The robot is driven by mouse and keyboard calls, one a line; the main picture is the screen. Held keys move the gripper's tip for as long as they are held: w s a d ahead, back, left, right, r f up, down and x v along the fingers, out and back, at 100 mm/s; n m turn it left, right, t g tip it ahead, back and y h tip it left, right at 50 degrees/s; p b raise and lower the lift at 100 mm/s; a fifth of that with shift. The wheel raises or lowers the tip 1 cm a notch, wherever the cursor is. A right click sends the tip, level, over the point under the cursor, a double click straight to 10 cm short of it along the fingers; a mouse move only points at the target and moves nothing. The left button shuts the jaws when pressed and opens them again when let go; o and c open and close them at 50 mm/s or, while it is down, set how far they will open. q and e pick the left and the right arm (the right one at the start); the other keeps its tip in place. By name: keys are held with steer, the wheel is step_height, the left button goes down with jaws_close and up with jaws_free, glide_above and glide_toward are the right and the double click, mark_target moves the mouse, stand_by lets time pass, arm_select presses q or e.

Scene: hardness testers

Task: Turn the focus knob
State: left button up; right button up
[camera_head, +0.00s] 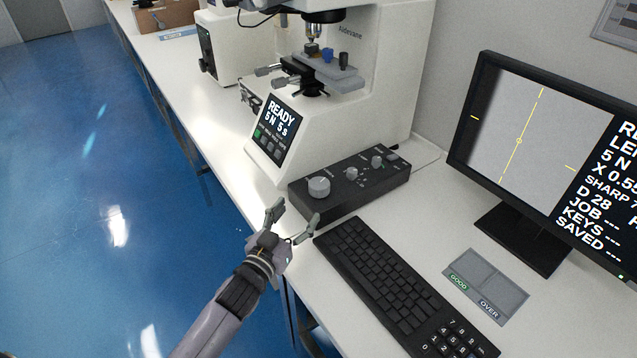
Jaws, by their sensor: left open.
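A black control box (340,203) lies on the white bench in front of the hardness tester (372,75). A large light-grey round knob (319,187) sits at its near left end. Smaller knobs stand farther along its top, one of them grey (351,173) and another (377,162) near the far end. Their labels are too small to read, so I cannot tell which is the focus knob. My left gripper (294,215) is open and empty at the bench edge, just short of the box's near left corner and apart from the large knob. My right gripper is not in view.
A black keyboard (385,275) lies close to the right of my left gripper. A monitor (520,150) stands at the right, and a grey two-part tray (486,285) marked GOOD and OVER lies before it. The tester's screen (275,130) reads READY. Blue floor lies left of the bench.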

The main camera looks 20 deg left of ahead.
mark_target(314, 190)
arm_select(q)
steer(key=w, duration=0.4)
steer(key=w+d, duration=0.1)
steer(key=w, duration=0.3)
steer(key=w+d, duration=0.1)
steer(key=w, duration=0.3)
steer(key=shift+c, duration=0.5)
steer(key=shift+r+p, duration=0.1)
steer(key=shift+p, duration=0.2)
steer(key=c, duration=1.1)
